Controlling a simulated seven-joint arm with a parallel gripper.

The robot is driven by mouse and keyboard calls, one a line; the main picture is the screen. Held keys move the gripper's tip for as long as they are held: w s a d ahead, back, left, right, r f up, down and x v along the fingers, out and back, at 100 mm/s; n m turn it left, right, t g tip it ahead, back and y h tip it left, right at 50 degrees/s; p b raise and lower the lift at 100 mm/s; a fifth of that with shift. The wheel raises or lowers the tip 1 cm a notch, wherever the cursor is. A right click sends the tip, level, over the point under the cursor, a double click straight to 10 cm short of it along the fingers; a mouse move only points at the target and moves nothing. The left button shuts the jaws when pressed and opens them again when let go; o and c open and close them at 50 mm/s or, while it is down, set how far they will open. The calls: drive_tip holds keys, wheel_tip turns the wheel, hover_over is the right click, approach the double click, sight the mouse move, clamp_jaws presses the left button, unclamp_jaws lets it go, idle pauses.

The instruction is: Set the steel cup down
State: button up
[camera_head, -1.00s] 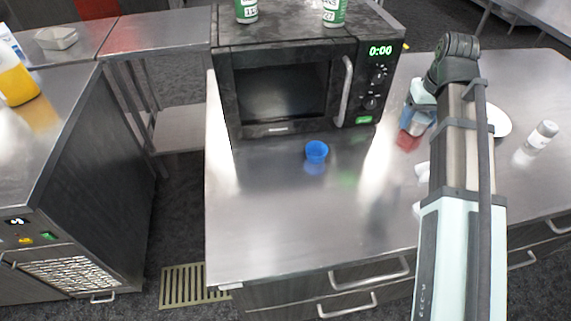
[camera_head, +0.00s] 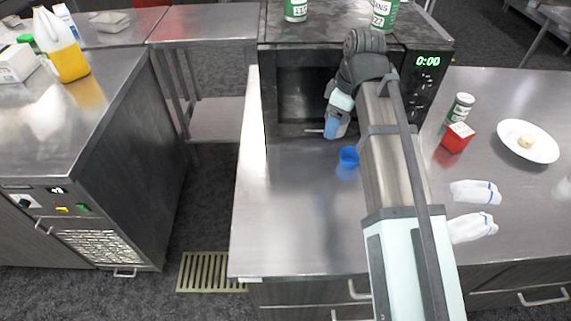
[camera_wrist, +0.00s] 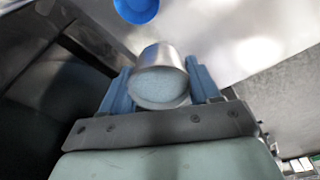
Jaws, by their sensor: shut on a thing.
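The steel cup (camera_wrist: 160,72) is in my gripper in the wrist view. It is a shiny metal cup with a pale face towards the camera, tilted in this view. My gripper (camera_wrist: 161,84) has blue fingers closed on its two sides. In the head view my gripper (camera_head: 335,130) is in front of the microwave, above the steel counter (camera_head: 285,205), and the steel cup cannot be made out there. I cannot tell how high it is held. A small blue cup (camera_head: 348,154) stands on the counter just right of and nearer than my gripper; it also shows in the wrist view (camera_wrist: 136,8).
The black microwave (camera_head: 282,134) stands behind my gripper, partly hidden by my arm. To the right are a red box (camera_head: 458,138), a can (camera_head: 460,107), a white plate (camera_head: 541,153) and white cloth-like items (camera_head: 474,193). The counter's front left is clear.

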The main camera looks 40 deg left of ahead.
drive_tip(key=s+a+f+n, duration=0.1)
drive_tip(key=s+a+n, duration=0.5)
drive_tip(key=s+a, duration=0.25)
approach(283, 165)
drive_tip(key=shift+g+h, duration=0.3)
drive_tip(key=shift+g, duration=0.1)
drive_tip(key=shift+w+a+f, duration=0.1)
drive_tip(key=shift+a+f, duration=0.1)
drive_tip(key=shift+f, duration=0.8)
drive_tip(key=shift+s+a+f, duration=0.1)
drive_tip(key=shift+a+f, duration=0.1)
drive_tip(key=shift+f, duration=0.8)
drive_tip(key=shift+w+a+f, duration=0.1)
drive_tip(key=shift+a+f, duration=0.1)
drive_tip(key=shift+f, duration=0.8)
drive_tip(key=o, duration=1.1)
drive_tip(key=shift+f, duration=0.1)
drive_tip(key=r, duration=0.4)
drive_tip(key=d+r, duration=0.1)
drive_tip(key=r, duration=0.3)
drive_tip(key=w+r, duration=0.1)
drive_tip(key=r, duration=0.3)
drive_tip(key=shift+w+d+r, duration=0.1)
drive_tip(key=shift+d, duration=0.05)
